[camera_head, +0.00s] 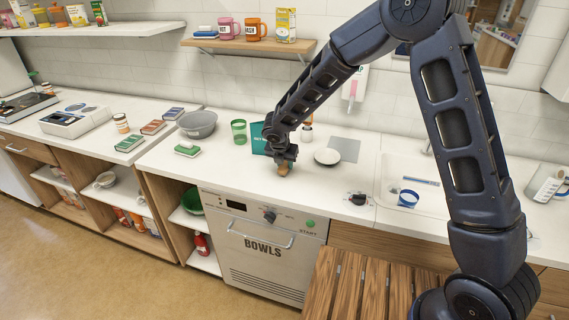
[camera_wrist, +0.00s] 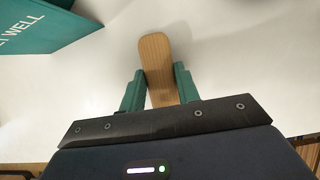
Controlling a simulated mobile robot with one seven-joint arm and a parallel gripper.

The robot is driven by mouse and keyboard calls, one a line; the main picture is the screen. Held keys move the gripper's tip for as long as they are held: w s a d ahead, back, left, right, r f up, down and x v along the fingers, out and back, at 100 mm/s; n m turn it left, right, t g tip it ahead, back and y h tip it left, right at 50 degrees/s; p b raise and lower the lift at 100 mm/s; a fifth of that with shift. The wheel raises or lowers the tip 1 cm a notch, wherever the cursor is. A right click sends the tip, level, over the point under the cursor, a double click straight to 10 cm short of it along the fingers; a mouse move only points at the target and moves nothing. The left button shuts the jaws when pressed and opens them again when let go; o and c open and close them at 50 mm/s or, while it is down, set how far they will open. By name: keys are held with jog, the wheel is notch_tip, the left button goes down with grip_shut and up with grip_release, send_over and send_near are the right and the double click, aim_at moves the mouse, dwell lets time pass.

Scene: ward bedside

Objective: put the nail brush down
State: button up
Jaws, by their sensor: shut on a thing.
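The nail brush (camera_wrist: 156,62) has a flat wooden back with a rounded end. In the wrist view it sits between the two green fingers of my gripper (camera_wrist: 159,90), which is shut on it. In the head view my gripper (camera_head: 284,162) points down over the white counter (camera_head: 230,158), and the brush (camera_head: 283,170) shows as a small brown piece below it, close to the counter top. I cannot tell whether the brush touches the counter. Its bristles are hidden.
A teal "get well" card (camera_head: 258,138) stands just left of my gripper; it also shows in the wrist view (camera_wrist: 40,28). A green cup (camera_head: 239,131), a grey bowl (camera_head: 198,123) and a green-and-white sponge (camera_head: 187,150) are further left. The counter's front edge is near.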

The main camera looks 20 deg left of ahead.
jog(key=shift+f, duration=0.1)
jog(key=o, duration=1)
jog(key=v, duration=1.2)
